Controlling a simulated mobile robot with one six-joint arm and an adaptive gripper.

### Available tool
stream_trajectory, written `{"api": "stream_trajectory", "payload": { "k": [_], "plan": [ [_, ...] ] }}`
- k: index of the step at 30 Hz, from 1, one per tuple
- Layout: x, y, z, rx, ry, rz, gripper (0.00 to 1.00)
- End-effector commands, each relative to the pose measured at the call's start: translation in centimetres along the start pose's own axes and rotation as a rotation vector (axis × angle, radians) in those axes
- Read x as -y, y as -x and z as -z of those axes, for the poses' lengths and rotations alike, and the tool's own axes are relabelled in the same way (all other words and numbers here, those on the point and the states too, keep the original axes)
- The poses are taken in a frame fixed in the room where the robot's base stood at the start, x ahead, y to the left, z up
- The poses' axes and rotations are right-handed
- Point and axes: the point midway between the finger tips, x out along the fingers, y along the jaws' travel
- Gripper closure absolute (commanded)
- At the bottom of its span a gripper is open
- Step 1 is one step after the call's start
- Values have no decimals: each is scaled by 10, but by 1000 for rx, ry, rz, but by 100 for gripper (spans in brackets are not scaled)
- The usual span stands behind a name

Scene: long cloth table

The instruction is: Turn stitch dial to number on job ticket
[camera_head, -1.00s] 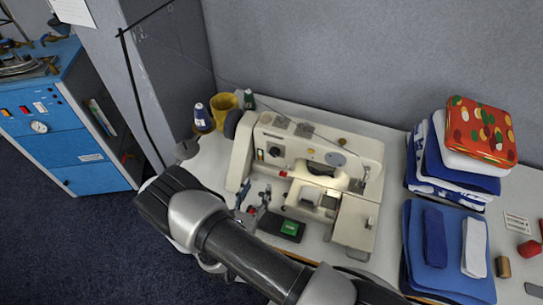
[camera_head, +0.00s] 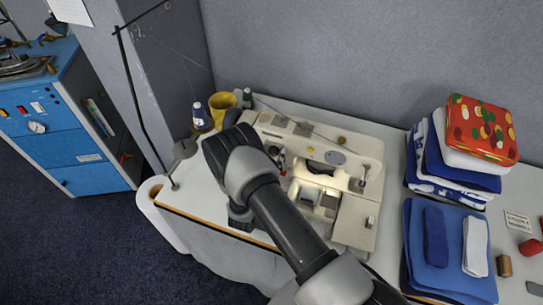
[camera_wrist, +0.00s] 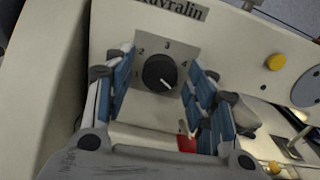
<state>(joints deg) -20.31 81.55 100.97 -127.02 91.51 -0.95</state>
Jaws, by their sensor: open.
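The stitch dial (camera_wrist: 160,72) is a round black knob on the cream sewing machine (camera_head: 358,160), on a grey plate with the numbers 1, 2, 3 and 4 around it. A pale mark shows on the knob, but I cannot tell for sure which number it points to. My gripper (camera_wrist: 158,98) is open, with one blue-padded finger at each side of the dial in the wrist view, apart from it. In the head view my arm hides the dial and the gripper. No readable job ticket shows.
A red lever (camera_wrist: 187,143) sits just below the dial, and a yellow button (camera_wrist: 275,62) is to the right. Thread cones and a yellow cup (camera_head: 222,104) stand behind the arm. Folded cloth stacks (camera_head: 440,245) fill the table's right. A small card (camera_head: 517,222) lies beyond them.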

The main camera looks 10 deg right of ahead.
Motion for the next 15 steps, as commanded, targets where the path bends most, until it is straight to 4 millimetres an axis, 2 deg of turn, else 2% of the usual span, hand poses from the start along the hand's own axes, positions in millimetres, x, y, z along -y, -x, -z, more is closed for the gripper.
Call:
{"api": "stream_trajectory", "payload": {
  "k": [4, 15],
  "plan": [
    [0, 0, 0, 0, 0, 0, 49],
    [0, 0, 0, 0, 0, 0, 74]
  ]
}}
